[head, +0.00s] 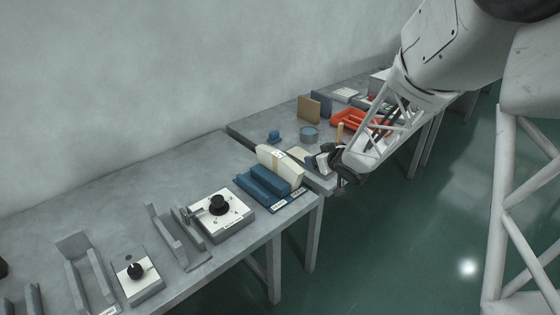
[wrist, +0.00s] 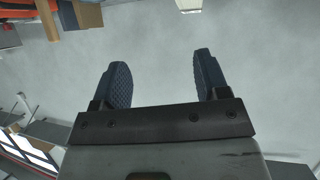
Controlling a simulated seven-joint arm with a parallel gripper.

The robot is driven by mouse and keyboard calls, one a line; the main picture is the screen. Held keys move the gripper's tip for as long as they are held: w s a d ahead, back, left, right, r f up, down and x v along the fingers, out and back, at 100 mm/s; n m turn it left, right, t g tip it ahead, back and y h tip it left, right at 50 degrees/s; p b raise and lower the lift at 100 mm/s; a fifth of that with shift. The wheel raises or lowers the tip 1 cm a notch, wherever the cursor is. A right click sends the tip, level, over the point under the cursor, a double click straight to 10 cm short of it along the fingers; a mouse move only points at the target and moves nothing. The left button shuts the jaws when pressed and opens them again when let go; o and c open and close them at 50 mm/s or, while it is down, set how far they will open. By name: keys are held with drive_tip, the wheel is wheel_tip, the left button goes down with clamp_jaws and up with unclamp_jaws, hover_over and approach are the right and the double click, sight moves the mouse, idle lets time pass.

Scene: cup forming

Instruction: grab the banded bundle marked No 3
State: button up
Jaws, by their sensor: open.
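A cream block that looks like a banded bundle (head: 283,164) stands on edge behind a blue holder (head: 263,185) at the near table's far right corner. A small mark shows on its top; I cannot read any number on it. My gripper (wrist: 163,75) is open and empty in the wrist view, with its two dark ridged fingers apart. In the head view my gripper (head: 338,165) hangs to the right of the cream block, apart from it, by the table edge. The wrist view does not clearly show the bundle.
Dial boxes (head: 221,215) and grey metal brackets (head: 172,238) stand on the near table. Behind are a blue round container (head: 308,133), a tan board (head: 309,108) and an orange tray (head: 352,120). The table's left back is bare. A wall runs along the back.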

sight(290, 162)
drive_tip(key=w+a+f+n+g+y, duration=0.1)
drive_tip(key=a+f+y, duration=0.2)
drive_tip(key=f, duration=0.1)
drive_tip(key=shift+w+a+f, duration=0.2)
drive_tip(key=shift+a+f, duration=0.05)
drive_tip(key=shift+f, duration=0.1)
drive_tip(key=shift+x, duration=1.3)
drive_tip(key=shift+w+a, duration=0.1)
drive_tip(key=shift+x, duration=2.45)
drive_tip(key=shift+a+r, duration=0.15)
clamp_jaws()
